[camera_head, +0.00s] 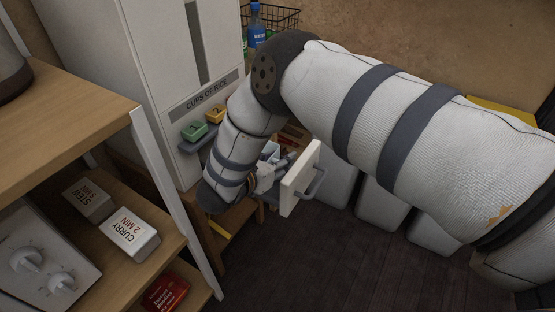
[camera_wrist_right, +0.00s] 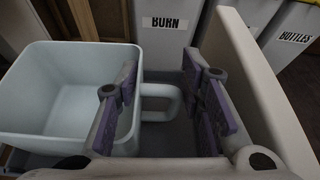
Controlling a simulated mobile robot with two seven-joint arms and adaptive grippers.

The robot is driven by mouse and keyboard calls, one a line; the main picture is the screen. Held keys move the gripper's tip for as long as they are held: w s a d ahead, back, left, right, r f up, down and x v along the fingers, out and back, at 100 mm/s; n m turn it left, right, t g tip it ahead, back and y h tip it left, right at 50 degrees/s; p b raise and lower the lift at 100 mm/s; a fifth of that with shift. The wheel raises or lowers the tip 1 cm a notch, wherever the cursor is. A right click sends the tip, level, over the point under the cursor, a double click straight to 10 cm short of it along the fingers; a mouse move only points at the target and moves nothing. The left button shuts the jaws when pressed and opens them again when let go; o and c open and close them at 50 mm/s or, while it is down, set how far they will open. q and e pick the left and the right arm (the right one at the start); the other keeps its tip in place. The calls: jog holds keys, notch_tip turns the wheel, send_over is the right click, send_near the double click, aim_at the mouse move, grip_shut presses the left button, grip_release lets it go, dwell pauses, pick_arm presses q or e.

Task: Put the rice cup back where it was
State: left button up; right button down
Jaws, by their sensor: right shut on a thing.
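The rice cup (camera_wrist_right: 60,95) is a pale, square, empty-looking cup with a loop handle, at the left of the right wrist view. In the head view a small pale part at the drawer (camera_head: 270,150) seems to be the cup, mostly hidden by my arm. My right gripper (camera_wrist_right: 160,88) has purple-padded fingers on either side of the cup's handle and is shut on it. In the head view this gripper (camera_head: 266,174) is at the pulled-out drawer, just behind its pale front panel (camera_head: 300,178). My left gripper is in neither view.
A tall white dispenser (camera_head: 165,60) labelled "CUPS OF RICE" has a green and a yellow numbered button. A wooden shelf (camera_head: 60,110) with food boxes stands left. Grey bins, one marked "BURN" (camera_wrist_right: 170,45), stand behind the drawer. Dark floor is clear at front.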

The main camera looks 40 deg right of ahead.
jog(key=shift+f, duration=0.15)
jog(key=c, duration=1.3)
grip_release()
jog(key=shift+c, duration=0.2)
jog(key=shift+a+r, duration=0.15)
jog(key=shift+r, duration=0.2)
jog(key=v, duration=1.1)
jog(key=shift+a+p, duration=0.3)
jog(key=shift+p, duration=0.15)
jog(key=shift+s, duration=0.2)
